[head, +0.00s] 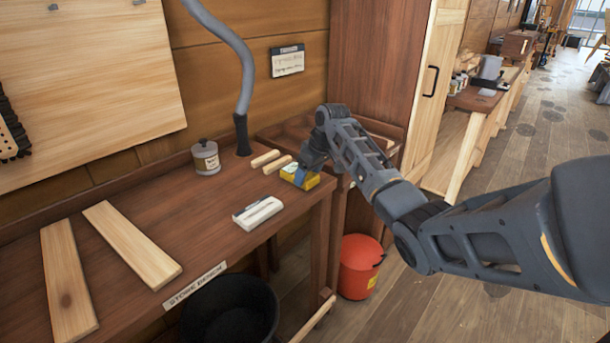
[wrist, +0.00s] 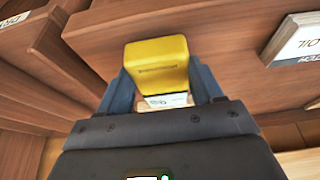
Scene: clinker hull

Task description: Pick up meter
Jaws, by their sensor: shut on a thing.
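The meter appears to be the small yellow block-shaped device (head: 299,178) at the right end of the bench. In the wrist view the yellow meter (wrist: 157,62) sits between the two fingers, with a white label or panel at its near end. My gripper (head: 306,172) is shut on it, with one finger on each side, and it also shows in the wrist view (wrist: 160,78). I cannot tell whether the meter touches the bench top or is just above it. Part of the meter is hidden by my gripper.
On the bench (head: 180,225) are a white labelled block (head: 258,212), a grey can (head: 206,158), two wooden dowels (head: 271,161) and two planks (head: 130,245). A grey hose (head: 240,70) rises behind. An orange bucket (head: 360,268) stands on the floor beside the bench.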

